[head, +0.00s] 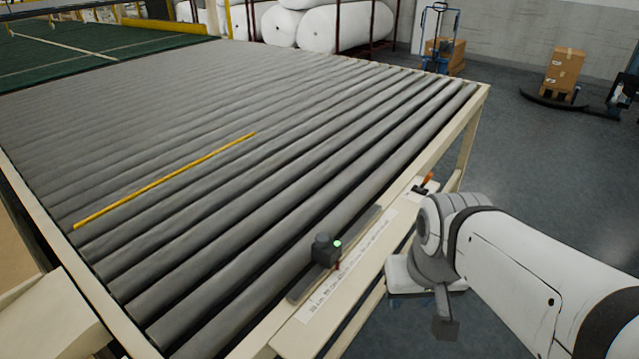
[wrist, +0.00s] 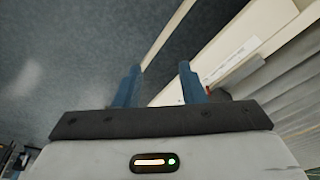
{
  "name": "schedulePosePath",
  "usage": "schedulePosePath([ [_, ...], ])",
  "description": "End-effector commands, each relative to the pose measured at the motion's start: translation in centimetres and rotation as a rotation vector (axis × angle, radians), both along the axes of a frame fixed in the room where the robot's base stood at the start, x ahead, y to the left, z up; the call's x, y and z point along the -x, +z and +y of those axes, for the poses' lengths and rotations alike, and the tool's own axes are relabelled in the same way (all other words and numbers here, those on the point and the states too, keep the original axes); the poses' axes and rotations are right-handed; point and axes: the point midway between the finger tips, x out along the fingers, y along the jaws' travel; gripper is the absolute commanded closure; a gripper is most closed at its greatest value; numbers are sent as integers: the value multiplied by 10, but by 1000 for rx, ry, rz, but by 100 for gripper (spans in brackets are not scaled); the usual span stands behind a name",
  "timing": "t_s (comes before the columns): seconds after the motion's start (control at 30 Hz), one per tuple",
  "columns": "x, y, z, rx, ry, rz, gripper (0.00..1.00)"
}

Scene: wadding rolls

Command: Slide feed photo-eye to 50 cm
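The scale strip (wrist: 228,64) and rail (wrist: 240,75) show right of the fingers.
The roller conveyor (head: 230,140) fills the left, with a yellow bar (head: 165,180) lying across its rollers. A small device with an orange handle (head: 427,180) sits on the side frame beyond the rail. Cardboard boxes (head: 563,72) stand at the back right. The floor (head: 540,150) right of the conveyor is open.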

Motion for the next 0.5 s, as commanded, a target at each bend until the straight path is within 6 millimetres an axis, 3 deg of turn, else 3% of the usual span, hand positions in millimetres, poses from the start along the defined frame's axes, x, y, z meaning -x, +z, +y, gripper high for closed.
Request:
schedulePosePath([
  [0.13,-7,4,3,-2,6,7,51],
  [0.23,-26,13,2,-5,30,30,50],
  [0.37,-69,30,20,-10,56,77,50],
  [0.5,-119,41,55,-7,85,136,50],
])
